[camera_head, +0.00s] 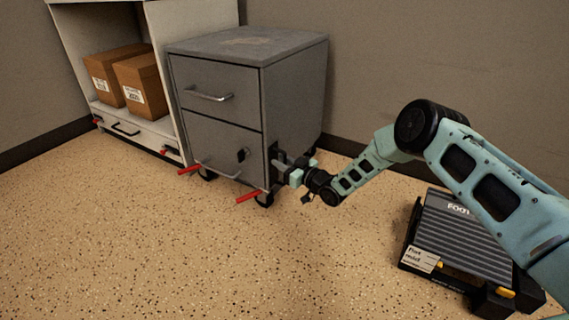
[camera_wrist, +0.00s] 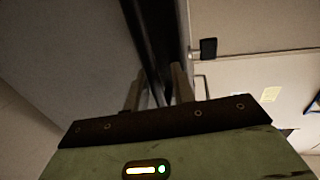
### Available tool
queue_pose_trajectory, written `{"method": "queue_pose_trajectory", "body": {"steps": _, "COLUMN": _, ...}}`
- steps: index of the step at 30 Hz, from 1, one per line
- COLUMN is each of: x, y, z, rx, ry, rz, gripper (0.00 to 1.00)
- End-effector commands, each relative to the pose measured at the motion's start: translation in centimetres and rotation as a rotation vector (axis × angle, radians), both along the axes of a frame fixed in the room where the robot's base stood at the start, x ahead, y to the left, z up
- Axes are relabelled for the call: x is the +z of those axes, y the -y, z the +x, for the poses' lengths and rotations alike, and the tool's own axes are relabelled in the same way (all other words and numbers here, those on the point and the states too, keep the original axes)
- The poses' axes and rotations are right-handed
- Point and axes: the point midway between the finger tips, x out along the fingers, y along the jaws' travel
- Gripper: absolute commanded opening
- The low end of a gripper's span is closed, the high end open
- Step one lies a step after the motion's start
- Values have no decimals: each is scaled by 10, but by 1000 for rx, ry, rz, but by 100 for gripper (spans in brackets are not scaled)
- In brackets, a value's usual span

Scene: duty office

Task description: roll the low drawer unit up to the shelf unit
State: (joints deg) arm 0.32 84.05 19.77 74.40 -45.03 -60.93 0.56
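The low drawer unit (camera_head: 215,125) is a grey two-drawer cabinet on casters, upright in the head view. It stands close to the right side of the white shelf unit (camera_head: 168,75), its front jutting forward of it. I cannot tell whether they touch. My gripper (camera_head: 285,166) is at the lower right side of the drawer unit, beside a dark fitting on that side. In the wrist view, my two fingers (camera_wrist: 157,88) stand apart with a dark strip between or behind them. Whether they hold the fitting is unclear.
Two cardboard boxes (camera_head: 128,79) sit in the shelf unit. Short red bars (camera_head: 248,197) show near the floor by both units. A dark ribbed footrest (camera_head: 462,238) lies on the floor at right, beneath my arm. The speckled floor (camera_head: 150,250) in front is clear. A wall stands behind.

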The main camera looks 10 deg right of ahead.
Motion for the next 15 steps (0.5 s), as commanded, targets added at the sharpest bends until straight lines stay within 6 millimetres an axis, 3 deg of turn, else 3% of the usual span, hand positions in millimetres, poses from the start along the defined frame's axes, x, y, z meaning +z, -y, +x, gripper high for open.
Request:
{"method": "queue_pose_trajectory", "body": {"steps": 10, "x": 0, "y": 4, "z": -3, "rx": -1, "ry": -1, "rz": -1, "gripper": 26}}
{"method": "queue_pose_trajectory", "body": {"steps": 15, "x": 3, "y": 20, "z": -18, "rx": -2, "ry": -4, "rz": -3, "gripper": 26}}
